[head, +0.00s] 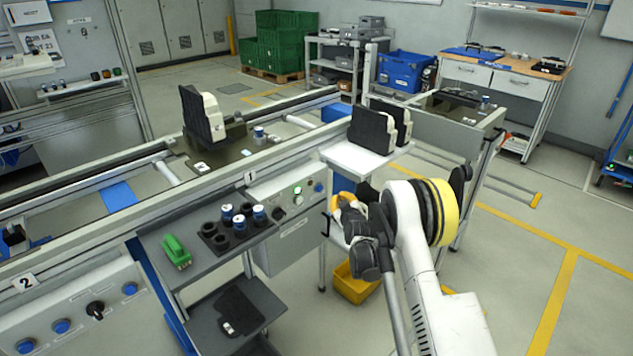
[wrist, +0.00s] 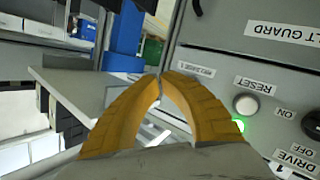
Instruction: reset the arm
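My gripper (head: 343,203) is in front of the line, just right of the grey control box (head: 290,210), with my arm reaching up from the lower right. In the wrist view, the two curved yellow fingers of my gripper (wrist: 160,78) come together at their tips, with nothing held between them. The box's panel lies to the right of the fingers there, with a white button (wrist: 246,104) labelled RESET and a lit green lamp (wrist: 238,125). I cannot tell whether a finger touches the panel.
A white shelf (head: 362,160) with black and cream parts stands behind my gripper. A grey shelf (head: 205,255) holds a green part (head: 176,251) and a dark holder with several cups. A yellow bin (head: 355,286) sits low by my arm. Open floor lies to the right.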

